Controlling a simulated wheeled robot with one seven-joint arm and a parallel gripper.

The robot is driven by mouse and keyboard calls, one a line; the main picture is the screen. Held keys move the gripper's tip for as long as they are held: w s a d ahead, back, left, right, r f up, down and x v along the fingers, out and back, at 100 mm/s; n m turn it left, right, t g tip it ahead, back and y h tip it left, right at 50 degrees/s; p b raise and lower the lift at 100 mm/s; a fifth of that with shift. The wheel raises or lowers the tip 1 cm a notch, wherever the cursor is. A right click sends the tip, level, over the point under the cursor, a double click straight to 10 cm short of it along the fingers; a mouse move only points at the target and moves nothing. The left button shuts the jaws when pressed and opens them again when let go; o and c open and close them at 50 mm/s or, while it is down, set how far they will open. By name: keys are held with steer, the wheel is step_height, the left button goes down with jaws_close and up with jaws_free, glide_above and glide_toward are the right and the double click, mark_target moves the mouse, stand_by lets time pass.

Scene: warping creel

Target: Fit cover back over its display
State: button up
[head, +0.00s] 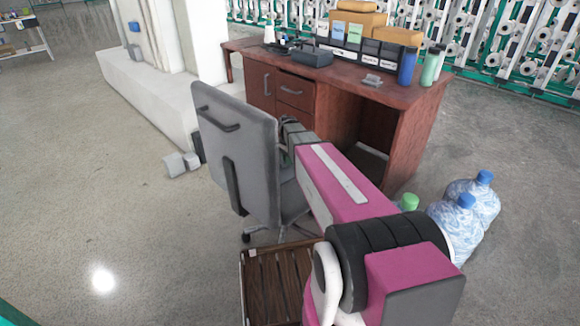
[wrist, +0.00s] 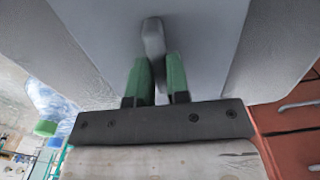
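In the wrist view, my gripper's (wrist: 158,62) green fingers are close together on either side of a grey upright handle. The handle stands on a broad grey panel with sloping sides, which I take to be the cover (wrist: 95,25). In the head view, my gripper (head: 296,132) is between the chair and the desk, partly hidden by the chair back. The cover is mostly hidden there, so I cannot tell whether it rests on the seat. I cannot surely identify the display. A small grey device (head: 371,80) lies on the desk top.
The grey chair (head: 235,150) stands before the red-brown desk (head: 405,95). Bottles (head: 407,66), a dark box (head: 312,54) and an organiser (head: 345,53) crowd the desk. Large water bottles (head: 455,222) stand at its right. A slatted wooden platform (head: 272,285) is near. The left floor is open.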

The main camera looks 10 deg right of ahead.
steer(key=shift+r, duration=0.1)
jaws_close()
steer(key=shift+r, duration=1.4)
steer(key=shift+r, duration=0.1)
